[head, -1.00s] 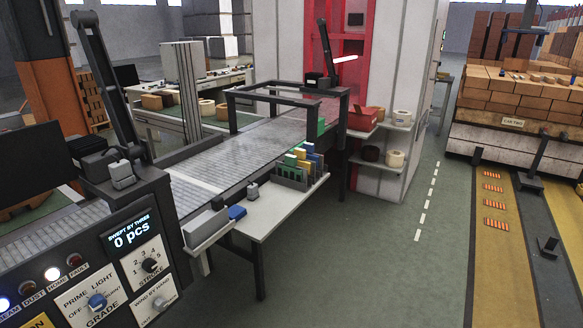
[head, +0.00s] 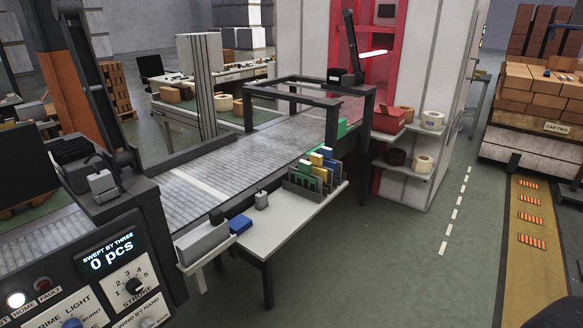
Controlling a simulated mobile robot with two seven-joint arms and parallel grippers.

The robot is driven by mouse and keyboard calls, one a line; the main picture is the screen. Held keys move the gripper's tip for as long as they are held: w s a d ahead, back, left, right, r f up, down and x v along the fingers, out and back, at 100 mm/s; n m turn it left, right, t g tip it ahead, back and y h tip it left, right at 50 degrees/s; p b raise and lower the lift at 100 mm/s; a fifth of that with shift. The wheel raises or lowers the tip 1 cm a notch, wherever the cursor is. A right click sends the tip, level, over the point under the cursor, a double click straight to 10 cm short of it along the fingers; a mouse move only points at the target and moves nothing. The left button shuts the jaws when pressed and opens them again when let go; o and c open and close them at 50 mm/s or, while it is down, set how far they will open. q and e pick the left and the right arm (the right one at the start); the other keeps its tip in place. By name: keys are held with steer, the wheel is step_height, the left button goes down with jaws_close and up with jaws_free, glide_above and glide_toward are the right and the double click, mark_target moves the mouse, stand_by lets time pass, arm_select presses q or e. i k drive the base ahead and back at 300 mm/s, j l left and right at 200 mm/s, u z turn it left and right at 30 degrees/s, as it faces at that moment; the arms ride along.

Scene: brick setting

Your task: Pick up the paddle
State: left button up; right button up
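I cannot pick out a paddle for certain. A dark rack (head: 304,186) on the white side table holds several upright flat pieces in green, yellow and blue. A small grey block with an upright stub (head: 262,200) and a blue block (head: 240,224) stand on the same table, left of the rack. A grey box (head: 203,239) sits at the table's near left end. Neither of my grippers is in view. A dark rounded shape, cut off at the bottom right corner, is too partial to name.
A control panel (head: 105,270) reading 0 pcs stands at the near left. Shelves (head: 415,172) stand beyond. Green floor right of the table is clear.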

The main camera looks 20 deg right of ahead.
mark_target(326, 173)
steer(key=i+l+u, duration=0.2)
steer(key=l, duration=0.35)
steer(key=i+l, duration=0.45)
steer(key=l, duration=0.2)
steer(key=i+l+u, duration=0.1)
steer(key=l, duration=0.25)
steer(key=i, duration=0.05)
